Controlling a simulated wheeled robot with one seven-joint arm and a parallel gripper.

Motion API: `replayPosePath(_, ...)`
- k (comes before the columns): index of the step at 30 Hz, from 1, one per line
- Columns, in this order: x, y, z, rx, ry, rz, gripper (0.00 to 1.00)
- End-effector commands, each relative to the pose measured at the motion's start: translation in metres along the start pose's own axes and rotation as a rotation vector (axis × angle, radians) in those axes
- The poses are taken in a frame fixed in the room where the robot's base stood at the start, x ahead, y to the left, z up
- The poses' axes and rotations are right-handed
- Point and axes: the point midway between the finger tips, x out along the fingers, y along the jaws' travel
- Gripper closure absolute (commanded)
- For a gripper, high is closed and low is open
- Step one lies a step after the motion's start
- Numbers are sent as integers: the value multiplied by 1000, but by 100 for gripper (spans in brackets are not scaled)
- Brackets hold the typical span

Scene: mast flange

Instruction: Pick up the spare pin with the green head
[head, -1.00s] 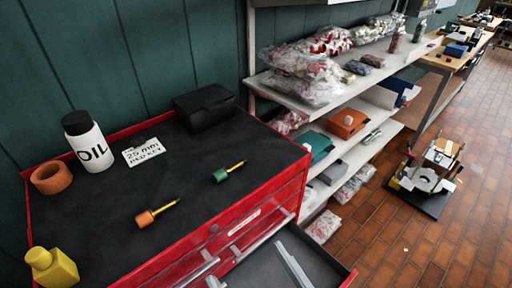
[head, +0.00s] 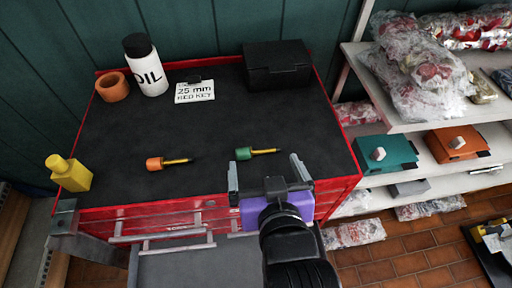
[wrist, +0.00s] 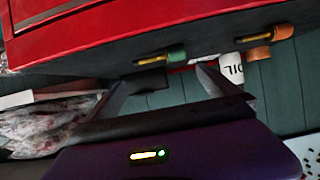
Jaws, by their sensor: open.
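The green-headed pin (head: 246,153) lies on the black top of the red tool cabinet, its brass shaft pointing right. It also shows in the wrist view (wrist: 175,54). An orange-headed pin (head: 156,163) lies to its left, and shows in the wrist view too (wrist: 281,33). My gripper (head: 268,172) is open and empty at the front edge of the cabinet, just in front and to the right of the green pin. In the wrist view its fingers (wrist: 160,80) stand apart, with the green pin beyond them. Nothing is between the fingers.
A yellow bottle (head: 70,173) is at the front left. The open drawer (head: 180,262) juts out in front. Shelves are on the right.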

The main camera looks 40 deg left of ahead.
Motion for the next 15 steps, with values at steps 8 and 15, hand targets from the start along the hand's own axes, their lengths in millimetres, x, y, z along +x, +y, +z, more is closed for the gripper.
replayPosePath(8, 28, -1, 1, -1, 0, -1, 0)
replayPosePath(15, 61, -2, 4, -1, 2, 0, 0)
